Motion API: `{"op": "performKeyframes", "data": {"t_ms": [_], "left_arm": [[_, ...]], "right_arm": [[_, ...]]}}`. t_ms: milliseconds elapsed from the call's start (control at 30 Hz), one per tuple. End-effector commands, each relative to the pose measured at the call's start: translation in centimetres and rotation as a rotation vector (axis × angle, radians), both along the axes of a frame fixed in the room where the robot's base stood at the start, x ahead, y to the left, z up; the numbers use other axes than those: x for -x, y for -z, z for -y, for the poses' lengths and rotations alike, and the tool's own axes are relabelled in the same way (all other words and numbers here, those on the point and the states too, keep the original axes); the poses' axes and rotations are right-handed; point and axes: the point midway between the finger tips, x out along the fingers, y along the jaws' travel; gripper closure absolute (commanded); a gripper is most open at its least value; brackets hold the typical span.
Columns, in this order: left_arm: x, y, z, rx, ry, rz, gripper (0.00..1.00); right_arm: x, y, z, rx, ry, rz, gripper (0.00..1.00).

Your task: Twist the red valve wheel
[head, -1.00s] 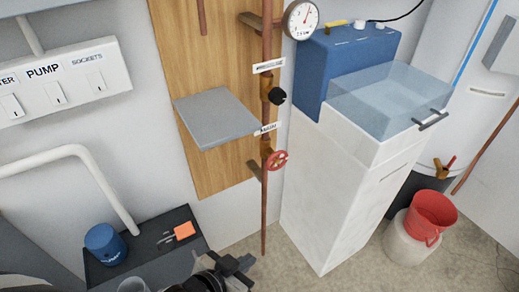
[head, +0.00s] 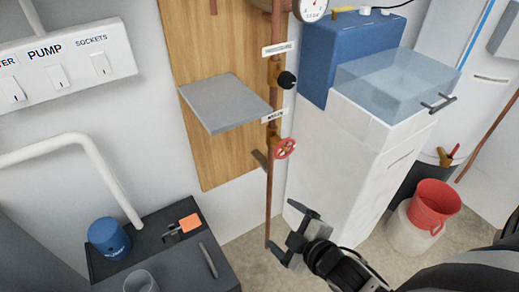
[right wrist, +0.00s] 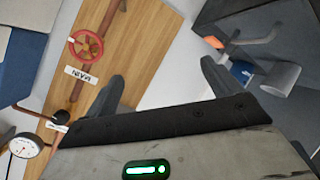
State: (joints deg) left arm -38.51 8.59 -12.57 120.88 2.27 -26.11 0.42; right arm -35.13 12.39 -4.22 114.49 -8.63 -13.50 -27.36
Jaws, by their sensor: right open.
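The red valve wheel (head: 285,148) is mounted on a brass valve on the vertical copper pipe, just below a small white label. The wheel also shows at the upper left of the right wrist view (right wrist: 86,47). My right gripper (head: 290,236) is open and empty, below the wheel in the head view and apart from it. Its two fingers also show in the right wrist view (right wrist: 170,85), with nothing between them. My left gripper is not in view.
A grey shelf (head: 228,103) juts out left of the pipe. A black knob (head: 287,80) sits above the wheel. A white cabinet (head: 340,165) stands close on the right. A dark bench (head: 170,262) with a blue can (head: 108,238) is at lower left.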

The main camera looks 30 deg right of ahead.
Motion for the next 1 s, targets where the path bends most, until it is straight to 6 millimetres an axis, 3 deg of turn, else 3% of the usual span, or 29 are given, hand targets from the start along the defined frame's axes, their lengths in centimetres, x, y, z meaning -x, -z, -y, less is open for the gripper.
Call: {"op": "performKeyframes", "data": {"t_ms": [33,200,300,400,500,667,1000], "left_arm": [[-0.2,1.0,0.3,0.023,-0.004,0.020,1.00],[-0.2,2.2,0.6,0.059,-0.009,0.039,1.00],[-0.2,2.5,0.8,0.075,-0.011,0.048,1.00],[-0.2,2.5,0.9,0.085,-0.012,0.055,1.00],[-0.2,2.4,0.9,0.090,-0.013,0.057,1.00],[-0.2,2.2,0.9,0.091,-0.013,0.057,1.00],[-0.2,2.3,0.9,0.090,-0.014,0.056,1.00]], "right_arm": [[-1.4,1.1,2.6,0.229,-0.062,0.086,0.09],[-4.7,-0.3,9.0,0.993,-0.245,0.313,0.09],[-5.7,-1.2,11.2,1.343,-0.313,0.391,0.09],[-6.2,-1.9,12.5,1.571,-0.351,0.433,0.09],[-6.7,-2.4,13.0,1.685,-0.369,0.452,0.09],[-8.4,-2.8,13.0,1.712,-0.372,0.457,0.09],[-15.7,-2.8,12.4,1.708,-0.371,0.456,0.09]]}}
